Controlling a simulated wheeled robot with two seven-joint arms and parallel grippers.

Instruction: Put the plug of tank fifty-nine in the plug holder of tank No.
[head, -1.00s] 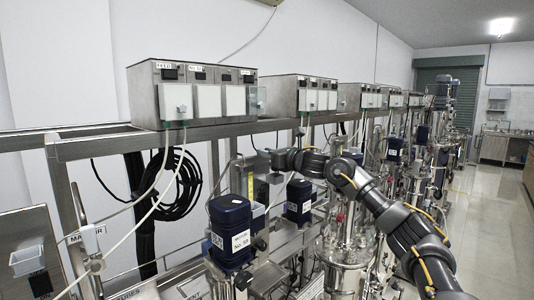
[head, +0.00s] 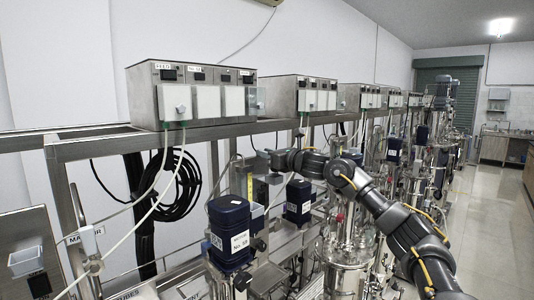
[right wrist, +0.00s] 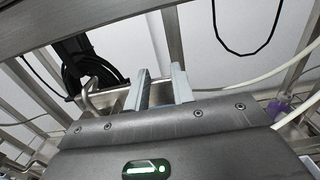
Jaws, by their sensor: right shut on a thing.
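My right gripper (head: 250,158) is above the skid, behind the front dark blue motor (head: 229,232). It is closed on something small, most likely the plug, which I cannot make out. In the right wrist view its two pale fingers (right wrist: 162,88) stand a little apart, with bright wall behind them. The front motor has a white label with "No." and a number too small to read surely. I cannot make out a plug holder for certain. My left gripper is not in view.
A second dark blue motor (head: 299,200) stands behind the first. More control boxes (head: 285,95) line the metal rail, with skids receding right. Black cable coils (head: 180,185) hang at the wall. White cables droop across the left. The floor (head: 495,195) at right is clear.

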